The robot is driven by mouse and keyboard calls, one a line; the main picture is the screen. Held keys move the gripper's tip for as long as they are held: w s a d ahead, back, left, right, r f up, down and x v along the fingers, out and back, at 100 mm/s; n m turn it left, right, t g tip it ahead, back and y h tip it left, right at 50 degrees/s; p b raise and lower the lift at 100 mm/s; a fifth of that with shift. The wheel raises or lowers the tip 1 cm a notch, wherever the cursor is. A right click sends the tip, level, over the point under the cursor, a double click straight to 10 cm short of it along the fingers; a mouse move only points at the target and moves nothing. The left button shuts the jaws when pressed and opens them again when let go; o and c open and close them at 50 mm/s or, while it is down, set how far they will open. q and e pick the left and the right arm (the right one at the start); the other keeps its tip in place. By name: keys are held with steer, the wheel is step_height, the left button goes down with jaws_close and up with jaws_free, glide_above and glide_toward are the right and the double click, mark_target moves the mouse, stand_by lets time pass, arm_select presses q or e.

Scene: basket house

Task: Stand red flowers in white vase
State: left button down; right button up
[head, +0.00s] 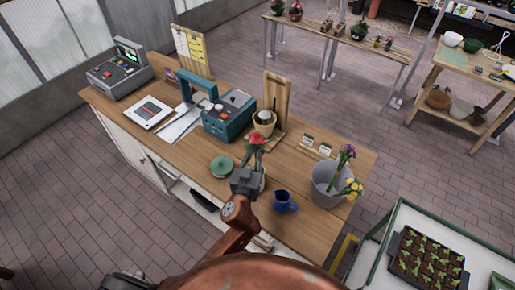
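Red flowers (257,140) with green stems stand upright just beyond my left gripper (250,174), near the middle of the wooden counter. My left arm comes in from the lower left, and its grey gripper body covers the lower stems. The fingers are hidden, so I cannot tell whether they are closed on the stems. A pale piece, possibly the white vase (262,184), shows beside the gripper's right edge and is mostly hidden. I cannot tell whether the stems are inside it. My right gripper is not in view.
On the counter (320,228), a green round lidded dish (222,166) stands left of the gripper and a blue mug (285,201) to the right. A grey bucket (328,187) with purple and yellow flowers stands further right. A teal machine (229,115) is behind.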

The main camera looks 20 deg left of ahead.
mark_target(257, 140)
arm_select(q)
steer(key=shift+f+b, duration=1.8)
steer(key=shift+f, duration=0.35)
steer(key=c, duration=1.9)
jaws_free()
steer(key=shift+r, duration=0.1)
step_height(257, 140, up, 10)
steer(key=shift+f, duration=0.1)
steer(key=shift+d, duration=0.1)
